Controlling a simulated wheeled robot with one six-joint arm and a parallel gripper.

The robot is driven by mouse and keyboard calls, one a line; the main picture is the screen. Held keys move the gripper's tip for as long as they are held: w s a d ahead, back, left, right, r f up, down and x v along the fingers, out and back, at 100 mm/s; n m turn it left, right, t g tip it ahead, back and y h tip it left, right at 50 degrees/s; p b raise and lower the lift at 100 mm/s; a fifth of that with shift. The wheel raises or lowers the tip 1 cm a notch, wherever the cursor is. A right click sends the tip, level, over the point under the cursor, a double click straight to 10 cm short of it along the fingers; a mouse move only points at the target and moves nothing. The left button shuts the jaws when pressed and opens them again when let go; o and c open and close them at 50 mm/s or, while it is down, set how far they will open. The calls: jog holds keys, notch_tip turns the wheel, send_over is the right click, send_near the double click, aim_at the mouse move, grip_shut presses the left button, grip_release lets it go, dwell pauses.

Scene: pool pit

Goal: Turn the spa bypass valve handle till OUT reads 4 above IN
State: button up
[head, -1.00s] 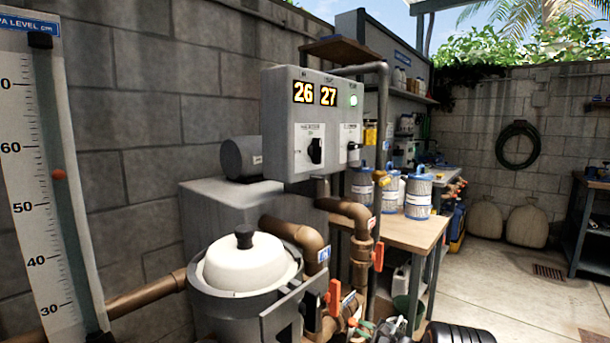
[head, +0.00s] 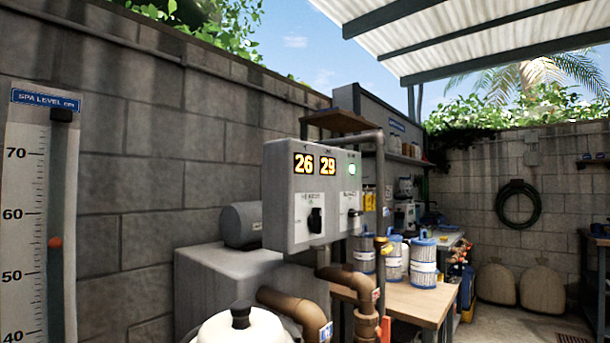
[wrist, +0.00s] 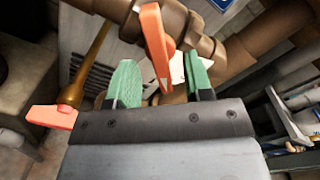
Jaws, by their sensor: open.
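The control box (head: 305,195) on the wall side has two lit readouts. The left readout (head: 304,164) shows 26 and the right readout (head: 328,165) shows 29; their small labels are hard to read. In the wrist view my gripper (wrist: 162,76) is open, with a green pad on each side. An orange valve handle (wrist: 156,42) on a brown pipe stands between and beyond the pads, apparently nearer the right one. I cannot tell whether a pad touches it. A second orange handle (wrist: 50,117) lies to the left. My gripper is outside the head view.
Brown pipes (wrist: 240,50) cross close beyond the gripper. In the head view a white-lidded pot (head: 243,328) is at the bottom, and a wooden table (head: 420,300) with filter cartridges stands right. A spa level gauge (head: 38,200) is at the left. Concrete floor shows at far right.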

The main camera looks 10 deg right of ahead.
jog(key=v, duration=0.6)
jog(key=shift+s+d, duration=0.1)
dwell(0.3)
